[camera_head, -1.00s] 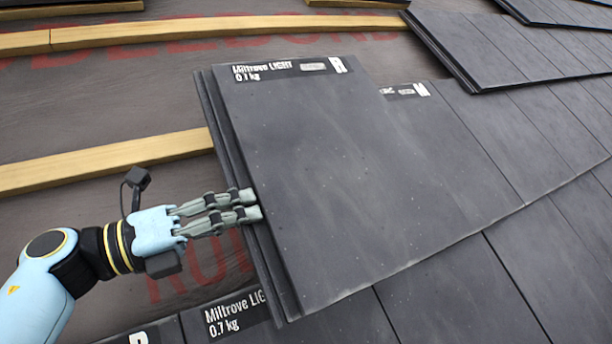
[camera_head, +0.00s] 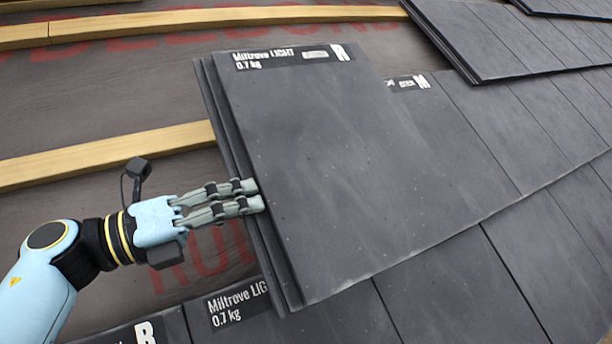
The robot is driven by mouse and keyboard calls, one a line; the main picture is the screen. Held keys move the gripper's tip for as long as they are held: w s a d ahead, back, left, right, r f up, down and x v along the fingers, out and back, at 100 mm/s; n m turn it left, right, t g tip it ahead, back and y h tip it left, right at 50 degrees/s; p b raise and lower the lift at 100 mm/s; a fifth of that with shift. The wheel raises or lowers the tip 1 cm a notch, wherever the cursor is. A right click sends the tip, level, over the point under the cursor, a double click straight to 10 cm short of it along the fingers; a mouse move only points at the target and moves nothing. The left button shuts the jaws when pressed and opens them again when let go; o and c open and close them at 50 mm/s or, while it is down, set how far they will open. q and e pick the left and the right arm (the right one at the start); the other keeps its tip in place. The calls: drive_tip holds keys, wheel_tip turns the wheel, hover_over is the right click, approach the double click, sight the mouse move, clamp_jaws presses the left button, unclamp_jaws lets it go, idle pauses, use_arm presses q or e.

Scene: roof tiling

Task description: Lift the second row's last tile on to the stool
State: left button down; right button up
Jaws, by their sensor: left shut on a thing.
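A dark grey tile (camera_head: 330,180) with a "Miltrove LIGHT 0.7 kg" label and the letter R lies at the left end of the second row, overlapping the tile marked M (camera_head: 455,150). My left gripper (camera_head: 252,197) comes in from the left and is shut on the tile's left edge. The finger parts beyond the edge are hidden. The tile appears slightly raised over its neighbour; how far is hard to tell. My right gripper is not in view. No stool is in view.
Wooden battens (camera_head: 105,157) cross the brown underlay (camera_head: 90,95) with red print on the left. A lower tile row (camera_head: 440,290) runs along the bottom. Another row (camera_head: 500,45) lies at upper right.

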use_arm(q)
drive_tip(key=shift+r, duration=0.15)
drive_tip(key=shift+s+d+r, duration=0.1)
drive_tip(key=shift+s+d+r+p, duration=0.1)
drive_tip(key=shift+s+r+p, duration=0.15)
drive_tip(key=shift+p, duration=0.3)
drive_tip(key=s+r+p, duration=0.1)
drive_tip(key=s+d+p, duration=0.1)
drive_tip(key=s+p, duration=0.1)
drive_tip(key=s+d+r+p, duration=0.1)
drive_tip(key=s, duration=0.1)
drive_tip(key=shift+r+p, duration=0.35)
drive_tip(key=s+d+r+p, duration=0.3)
drive_tip(key=s+p, duration=0.3)
drive_tip(key=s, duration=0.1)
drive_tip(key=shift+r, duration=0.3)
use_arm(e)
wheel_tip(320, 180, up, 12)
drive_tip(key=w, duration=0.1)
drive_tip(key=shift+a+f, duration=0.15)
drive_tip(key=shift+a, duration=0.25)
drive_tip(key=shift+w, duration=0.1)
